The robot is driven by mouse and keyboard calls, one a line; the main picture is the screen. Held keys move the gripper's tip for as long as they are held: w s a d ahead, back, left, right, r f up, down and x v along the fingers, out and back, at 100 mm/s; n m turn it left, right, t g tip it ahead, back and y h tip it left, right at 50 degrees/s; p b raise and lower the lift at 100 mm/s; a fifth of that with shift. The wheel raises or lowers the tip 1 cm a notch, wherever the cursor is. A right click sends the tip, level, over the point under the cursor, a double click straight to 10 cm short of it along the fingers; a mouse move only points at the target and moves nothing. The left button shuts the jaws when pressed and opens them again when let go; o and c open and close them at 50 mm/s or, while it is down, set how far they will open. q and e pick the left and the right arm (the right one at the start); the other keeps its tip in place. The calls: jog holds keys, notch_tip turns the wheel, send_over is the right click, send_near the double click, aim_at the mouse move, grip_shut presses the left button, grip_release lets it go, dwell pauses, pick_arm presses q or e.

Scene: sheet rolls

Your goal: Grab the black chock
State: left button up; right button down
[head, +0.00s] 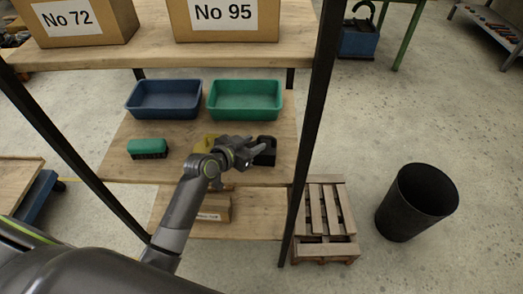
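The black chock (267,155) is a small dark block on the middle wooden shelf, right of centre, near the right post. My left gripper (257,148) reaches over the shelf from the lower left. Its fingers look spread, pointing right at the chock's left side and hiding part of it. I cannot tell whether they touch it. My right gripper does not show.
A green-topped brush (148,148) and a partly hidden yellow thing (206,143) share the shelf (120,170). Blue (164,99) and green (245,100) bins stand behind. Black posts (312,130) flank the shelf. A pallet (324,215) and black bin (417,202) stand right.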

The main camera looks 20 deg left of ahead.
aim_at(259, 141)
pick_arm(q)
jog(key=shift+x, duration=1.8)
grip_shut()
jog(key=shift+r, duration=0.1)
